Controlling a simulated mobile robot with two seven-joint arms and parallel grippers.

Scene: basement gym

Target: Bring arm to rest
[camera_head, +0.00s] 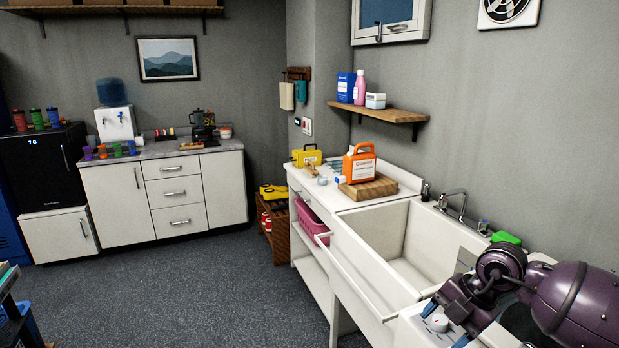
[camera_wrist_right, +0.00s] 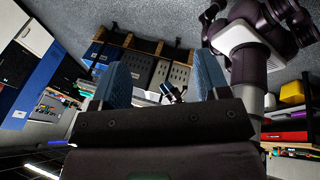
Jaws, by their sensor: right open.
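My right arm comes in at the lower right of the head view, folded beside the sink, with its gripper end at the bottom edge and hard to make out. In the right wrist view my right gripper (camera_wrist_right: 161,80) shows two blue fingers spread well apart. No held object shows between the fingers; only the far room shows behind them. My left gripper is in neither view.
A white sink (camera_head: 405,260) stands next to my right arm. Its counter holds an orange jug (camera_head: 359,166) on a wooden board (camera_head: 368,189) and a yellow box (camera_head: 307,156). A green sponge (camera_head: 506,238) lies near the arm. The carpet (camera_head: 190,285) at centre-left is clear.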

